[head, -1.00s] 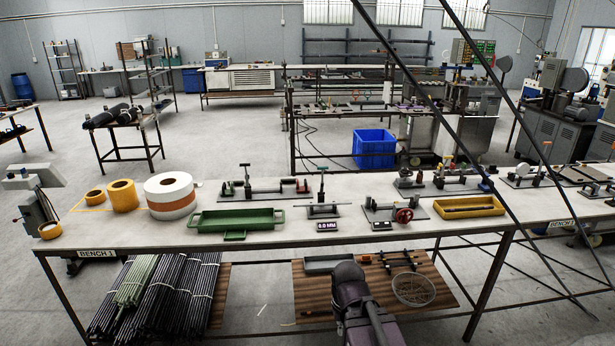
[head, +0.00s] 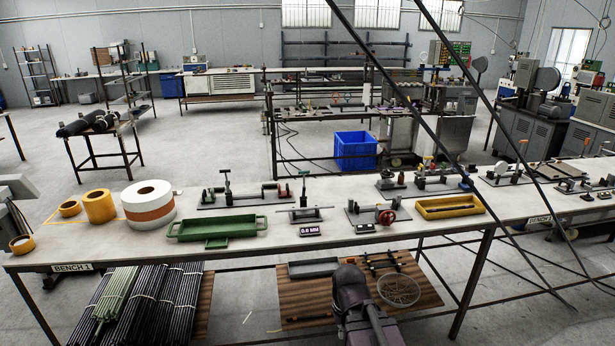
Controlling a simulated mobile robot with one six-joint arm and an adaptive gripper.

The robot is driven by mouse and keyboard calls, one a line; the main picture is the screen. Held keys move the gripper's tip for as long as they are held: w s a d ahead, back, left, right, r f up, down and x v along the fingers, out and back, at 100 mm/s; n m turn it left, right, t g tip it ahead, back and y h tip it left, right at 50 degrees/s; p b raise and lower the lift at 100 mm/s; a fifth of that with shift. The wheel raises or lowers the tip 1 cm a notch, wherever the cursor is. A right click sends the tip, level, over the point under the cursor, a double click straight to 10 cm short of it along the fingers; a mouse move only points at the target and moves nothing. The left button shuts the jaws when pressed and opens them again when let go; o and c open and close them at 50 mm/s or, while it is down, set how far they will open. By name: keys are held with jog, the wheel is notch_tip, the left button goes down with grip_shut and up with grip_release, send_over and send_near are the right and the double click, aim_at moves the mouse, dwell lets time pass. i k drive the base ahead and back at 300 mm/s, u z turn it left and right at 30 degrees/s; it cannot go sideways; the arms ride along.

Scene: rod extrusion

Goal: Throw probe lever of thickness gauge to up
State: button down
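The thickness gauge (head: 304,214) stands on the near bench in the head view, just right of the green tray. It has a small base, an upright post with a crosspiece on top, and a thin horizontal bar low down. Its small display (head: 310,230) sits in front of it and seems to read 0.0 MM. The probe lever is too small to tell apart from the post and bar, so its position is unclear. My arm shows at the bottom centre, below the bench front. My gripper is not in view.
On bench 1 (head: 150,246), the green tray (head: 218,228) lies left of the gauge. A fixture with a red handwheel (head: 386,216) and a yellow tray (head: 450,207) stand right. A longer clamp fixture (head: 245,195) is behind. Dark diagonal bars cross the right side.

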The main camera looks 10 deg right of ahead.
aim_at(304, 172)
jog(key=i, duration=0.9)
jog(key=u, duration=0.05)
